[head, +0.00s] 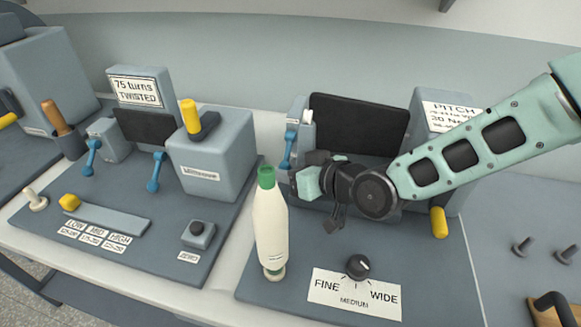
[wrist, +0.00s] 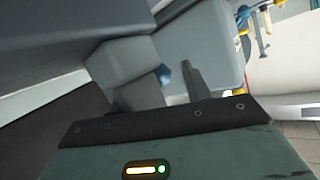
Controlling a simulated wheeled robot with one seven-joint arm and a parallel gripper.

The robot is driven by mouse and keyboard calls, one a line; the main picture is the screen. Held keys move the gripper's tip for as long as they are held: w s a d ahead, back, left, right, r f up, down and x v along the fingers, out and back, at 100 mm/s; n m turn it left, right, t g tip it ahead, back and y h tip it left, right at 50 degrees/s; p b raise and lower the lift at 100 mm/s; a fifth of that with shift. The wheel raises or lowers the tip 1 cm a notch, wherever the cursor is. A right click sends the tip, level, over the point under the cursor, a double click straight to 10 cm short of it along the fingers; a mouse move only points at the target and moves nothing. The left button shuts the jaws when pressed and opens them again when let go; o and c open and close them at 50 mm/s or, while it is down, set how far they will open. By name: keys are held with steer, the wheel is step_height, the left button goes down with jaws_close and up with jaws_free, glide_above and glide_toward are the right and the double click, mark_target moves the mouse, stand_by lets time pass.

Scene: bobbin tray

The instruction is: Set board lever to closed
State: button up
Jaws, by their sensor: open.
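A blue lever (head: 289,148) is on the small grey housing at the left of the right-hand station's dark panel. Two more blue levers (head: 92,156) and (head: 157,171) are on the left-hand station. No label names any of them as the board lever. My gripper (head: 303,182) is close beside and below the right-hand blue lever, pointing left in the head view. In the wrist view, my gripper (wrist: 172,88) is open, and a blue rounded part (wrist: 163,75) shows near its fingers. I cannot tell whether they touch it.
A white bottle with a green cap (head: 270,225) stands just in front of my gripper. The dark panel (head: 358,125) is behind it. A black knob (head: 358,266) sits above a FINE–WIDE label. A grey block with a yellow-handled lever (head: 212,160) is to the left.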

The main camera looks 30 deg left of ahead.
jaws_close()
steer(key=shift+r, duration=0.1)
steer(key=shift+r, duration=0.1)
step_height(320, 180, up, 3)
steer(key=m+g+h+p, duration=0.2)
steer(key=p, duration=0.2)
step_height(320, 180, up, 6)
steer(key=m+g+h+p, duration=0.2)
steer(key=m+g+p, duration=0.1)
steer(key=m+g, duration=0.4)
glide_above(290, 142)
steer(key=s+d, duration=0.2)
steer(key=s, duration=0.1)
steer(key=shift+w+f+n+g, duration=0.2)
steer(key=shift+w+n+g, duration=0.1)
steer(key=shift+g, duration=0.2)
